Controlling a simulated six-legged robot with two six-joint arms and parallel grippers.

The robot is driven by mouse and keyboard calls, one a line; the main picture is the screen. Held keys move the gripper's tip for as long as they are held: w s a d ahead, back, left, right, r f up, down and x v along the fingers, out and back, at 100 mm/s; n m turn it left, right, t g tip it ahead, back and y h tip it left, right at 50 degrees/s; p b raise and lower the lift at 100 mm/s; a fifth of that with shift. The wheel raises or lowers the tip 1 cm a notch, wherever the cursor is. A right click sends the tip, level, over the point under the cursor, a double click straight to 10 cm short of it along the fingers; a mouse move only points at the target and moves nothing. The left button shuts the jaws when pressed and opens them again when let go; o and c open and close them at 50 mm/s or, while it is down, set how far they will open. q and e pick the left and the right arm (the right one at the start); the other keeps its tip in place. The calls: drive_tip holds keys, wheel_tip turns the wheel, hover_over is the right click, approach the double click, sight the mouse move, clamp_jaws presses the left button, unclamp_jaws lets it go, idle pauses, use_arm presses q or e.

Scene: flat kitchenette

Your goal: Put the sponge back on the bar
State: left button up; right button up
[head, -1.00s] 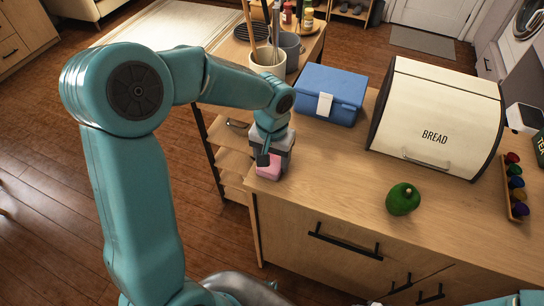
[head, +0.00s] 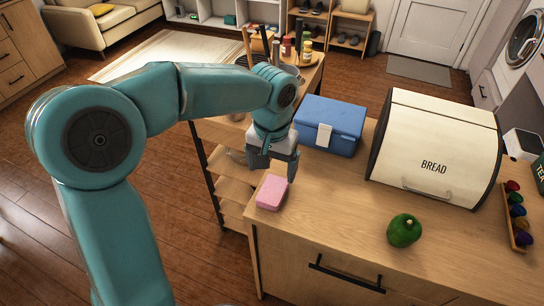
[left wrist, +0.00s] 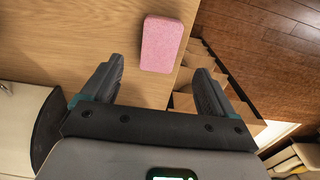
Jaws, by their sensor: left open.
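The pink sponge (head: 272,193) lies flat on the wooden counter, near its left corner. It also shows in the left wrist view (left wrist: 162,43), beyond the fingertips and between their lines. My left gripper (head: 275,167) is open and empty, above and just behind the sponge, apart from it. Its two spread fingers also show in the left wrist view (left wrist: 157,82). I cannot make out the bar in either view. My right gripper is not in view.
A blue box (head: 329,126) with a white latch stands behind the sponge. A cream bread bin (head: 435,145) and a green pepper-like item (head: 404,230) are to the right. Open shelves (head: 233,190) are beside the counter's left edge. The counter between sponge and green item is clear.

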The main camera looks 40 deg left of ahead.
use_arm(q)
wheel_tip(320, 180, up, 3)
drive_tip(key=shift+f, duration=0.1)
idle(0.3)
idle(0.3)
